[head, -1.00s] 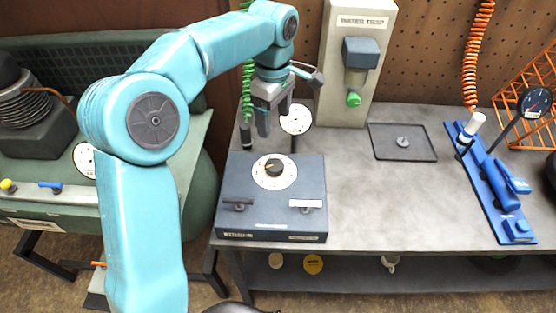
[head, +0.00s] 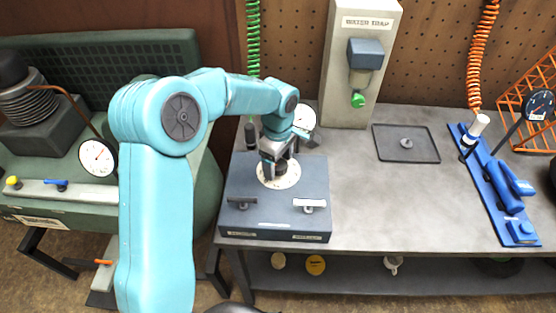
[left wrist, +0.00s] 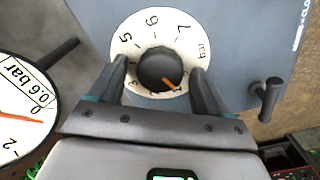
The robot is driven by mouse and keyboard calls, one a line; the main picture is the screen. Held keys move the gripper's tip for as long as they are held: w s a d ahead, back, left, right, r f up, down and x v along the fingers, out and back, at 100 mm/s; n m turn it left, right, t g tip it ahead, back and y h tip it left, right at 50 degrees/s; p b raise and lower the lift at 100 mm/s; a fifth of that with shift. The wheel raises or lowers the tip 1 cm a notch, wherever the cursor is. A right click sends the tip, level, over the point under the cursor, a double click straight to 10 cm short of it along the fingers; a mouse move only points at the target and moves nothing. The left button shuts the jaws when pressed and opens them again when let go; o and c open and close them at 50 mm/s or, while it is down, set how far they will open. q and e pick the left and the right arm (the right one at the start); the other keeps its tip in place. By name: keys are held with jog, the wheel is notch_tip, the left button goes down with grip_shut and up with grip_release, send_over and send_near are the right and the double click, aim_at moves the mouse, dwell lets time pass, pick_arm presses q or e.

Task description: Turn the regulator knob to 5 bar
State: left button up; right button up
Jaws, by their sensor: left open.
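The regulator knob (left wrist: 158,68) is a round black knob with an orange pointer mark, in the middle of a white dial (left wrist: 128,45) marked in bar. In the left wrist view the mark points to the lower right, away from the 5, 6 and 7; the figure nearest it is hard to read. The dial (head: 290,181) sits on top of a blue-grey box (head: 315,190). My left gripper (head: 278,160) is above the knob, pointing down. Its open fingers (left wrist: 160,85) stand on either side of the knob, with gaps visible. My right gripper is out of view.
A white gauge (head: 304,117) stands behind the box; in the left wrist view (left wrist: 18,120) it carries "0.6 bar". Two small levers (head: 309,204) sit at the box front. A water trap panel (head: 350,95) and a tray (head: 420,155) are to the right.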

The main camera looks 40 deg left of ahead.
pick_arm(q)
jog(key=shift+r, duration=0.1)
jog(key=c, duration=1)
